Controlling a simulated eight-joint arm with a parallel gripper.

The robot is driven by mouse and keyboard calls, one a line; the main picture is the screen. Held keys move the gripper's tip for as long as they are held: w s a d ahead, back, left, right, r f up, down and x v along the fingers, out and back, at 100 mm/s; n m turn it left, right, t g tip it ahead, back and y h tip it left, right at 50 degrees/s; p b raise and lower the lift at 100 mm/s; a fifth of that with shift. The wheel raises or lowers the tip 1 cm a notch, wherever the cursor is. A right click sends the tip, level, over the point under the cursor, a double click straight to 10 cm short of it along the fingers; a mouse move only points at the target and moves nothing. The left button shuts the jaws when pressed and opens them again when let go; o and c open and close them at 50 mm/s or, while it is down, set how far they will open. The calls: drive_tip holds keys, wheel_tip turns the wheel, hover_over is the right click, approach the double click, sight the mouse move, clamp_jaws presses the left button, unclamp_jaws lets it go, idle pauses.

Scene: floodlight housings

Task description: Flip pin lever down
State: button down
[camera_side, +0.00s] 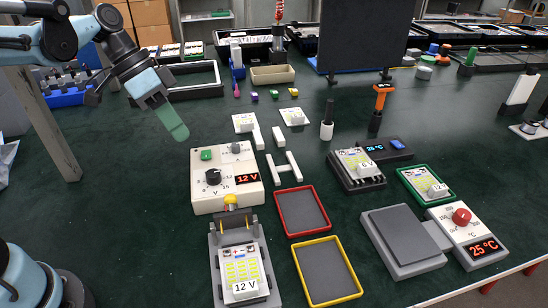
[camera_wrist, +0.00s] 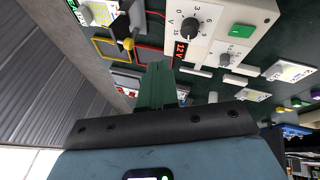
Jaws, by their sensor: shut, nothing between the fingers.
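A grey test fixture (camera_side: 236,290) stands at the front, holding a lit board marked 12 V (camera_side: 243,270). At its back edge, a lever with a yellow knob (camera_side: 230,200) sticks up beside a dark crossbar (camera_side: 236,222) with pins. The yellow knob also shows at upper left in the wrist view (camera_wrist: 128,43). My gripper (camera_side: 181,134) has green fingers, is shut and empty, and hangs above the table, behind and left of the fixture, apart from the lever. Its fingers also show in the wrist view (camera_wrist: 160,72).
A white power supply (camera_side: 226,180) reading 12 V stands directly behind the fixture. A red-rimmed tray (camera_side: 303,231) and a yellow-rimmed tray (camera_side: 358,295) lie to its right. A dark-grey hot plate (camera_side: 402,240) stands further right. The table left of the supply is clear.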

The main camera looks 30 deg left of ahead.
sight(232, 211)
drive_tip(key=shift+w+d+r+m+g+h, duration=0.1)
drive_tip(key=shift+w+r+m+g+h, duration=0.45)
drive_tip(key=shift+m, duration=0.25)
drive_tip(key=shift+f, duration=0.1)
drive_tip(key=x, duration=1)
drive_tip(key=shift+w+d+f, duration=0.1)
drive_tip(key=shift+w+d, duration=0.05)
drive_tip(key=shift+s+d+f, duration=0.2)
drive_tip(key=shift+s+d, duration=0.35)
drive_tip(key=shift+d, duration=0.2)
drive_tip(key=shift+s+d+f, duration=0.2)
drive_tip(key=shift+s+d, duration=0.3)
drive_tip(key=shift+d, duration=0.25)
